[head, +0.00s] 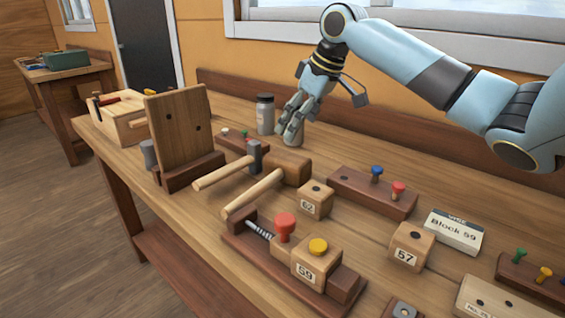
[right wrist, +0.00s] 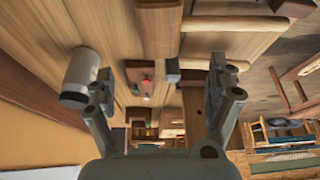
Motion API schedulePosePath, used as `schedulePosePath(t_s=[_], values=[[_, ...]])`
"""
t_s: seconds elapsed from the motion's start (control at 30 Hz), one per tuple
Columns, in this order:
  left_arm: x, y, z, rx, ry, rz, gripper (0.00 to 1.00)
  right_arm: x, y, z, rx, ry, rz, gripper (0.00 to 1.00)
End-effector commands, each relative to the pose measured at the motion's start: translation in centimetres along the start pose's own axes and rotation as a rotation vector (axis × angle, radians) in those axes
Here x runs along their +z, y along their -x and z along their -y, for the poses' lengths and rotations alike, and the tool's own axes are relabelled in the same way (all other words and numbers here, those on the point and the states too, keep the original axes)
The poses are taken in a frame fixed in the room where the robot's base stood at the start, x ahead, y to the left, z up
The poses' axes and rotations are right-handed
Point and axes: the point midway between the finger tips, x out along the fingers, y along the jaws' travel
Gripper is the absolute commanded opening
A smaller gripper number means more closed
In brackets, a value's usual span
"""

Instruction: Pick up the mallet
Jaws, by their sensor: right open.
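The mallet (head: 291,169) lies on the workbench with its blocky wooden head to the back right and its pale handle pointing front left. In the right wrist view, the mallet head (right wrist: 158,26) shows at the top, with the handle running right. A hammer (head: 255,156) with a grey metal head lies just left of the mallet; its head also shows in the right wrist view (right wrist: 172,70). My right gripper (head: 291,130) is open and empty, pointing down behind the mallet head and apart from it. My left gripper is out of view.
A grey bottle (head: 265,114) stands close left of my right gripper. An upright wooden board (head: 180,128) is further left. Block 62 (head: 315,201), a peg rail (head: 372,193) and a vise holding block 59 (head: 315,262) surround the mallet's right and front. Bench behind the peg rail is clear.

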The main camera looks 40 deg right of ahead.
Motion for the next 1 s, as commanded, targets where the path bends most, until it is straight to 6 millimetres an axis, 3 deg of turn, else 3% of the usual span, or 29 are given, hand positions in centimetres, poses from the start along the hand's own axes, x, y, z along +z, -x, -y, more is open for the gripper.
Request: schedulePosePath(t_s=[0.1, 0.23, 0.37, 0.63, 1.0], values=[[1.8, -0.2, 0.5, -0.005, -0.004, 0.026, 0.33, 0.1, -2.3, 0.1, -0.004, -0.003, 0.001, 0.88], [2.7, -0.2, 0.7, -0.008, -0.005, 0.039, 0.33, 0.1, -3.9, 0.1, -0.002, -0.001, 0.000, 0.88], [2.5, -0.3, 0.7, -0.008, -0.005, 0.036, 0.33, 0.2, -4.8, 0.0, -0.002, 0.000, 0.003, 0.88], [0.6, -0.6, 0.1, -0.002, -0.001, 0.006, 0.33, 0.9, -8.8, -0.1, -0.003, -0.001, 0.002, 0.88], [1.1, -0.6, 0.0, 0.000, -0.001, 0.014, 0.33, 0.9, -9.5, -0.2, 0.000, 0.001, 0.002, 0.88]])
